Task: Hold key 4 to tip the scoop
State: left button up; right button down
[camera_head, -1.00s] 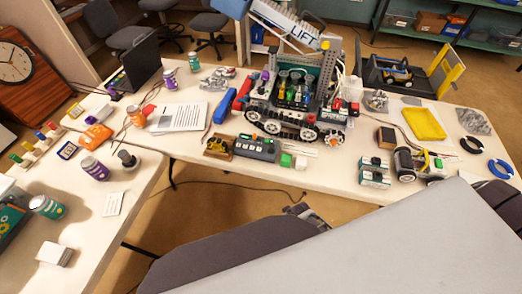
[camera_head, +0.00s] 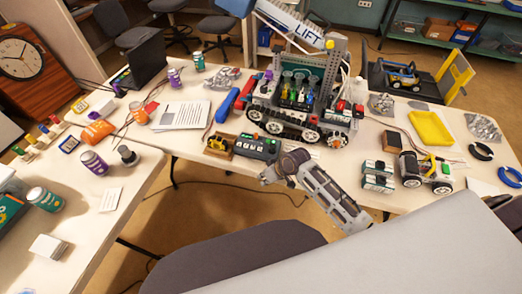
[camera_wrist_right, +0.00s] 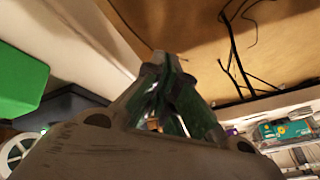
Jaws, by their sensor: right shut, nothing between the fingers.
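A grey key box (camera_head: 259,147) with a row of small pale keys lies near the front edge of the far table. The numbers on the keys are too small to read. My right gripper (camera_head: 267,178) is shut and empty, in front of and below the key box in the head view, apart from the keys. Its shut fingers show in the right wrist view (camera_wrist_right: 167,65). My left gripper is not in view.
Battery-like blocks (camera_head: 378,176) and a small wheeled cart (camera_head: 425,170) are to the right. A green block (camera_wrist_right: 20,75) shows at the left of the wrist view.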

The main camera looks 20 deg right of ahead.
jog(key=w+d+r+y, duration=0.3)
jog(key=w+r, duration=1.1)
jog(key=r, duration=0.1)
jog(key=shift+w+r+y+b, duration=0.25)
jog(key=shift+r+y+b, duration=0.05)
jog(key=shift+r+b, duration=0.1)
jog(key=shift+f, duration=0.15)
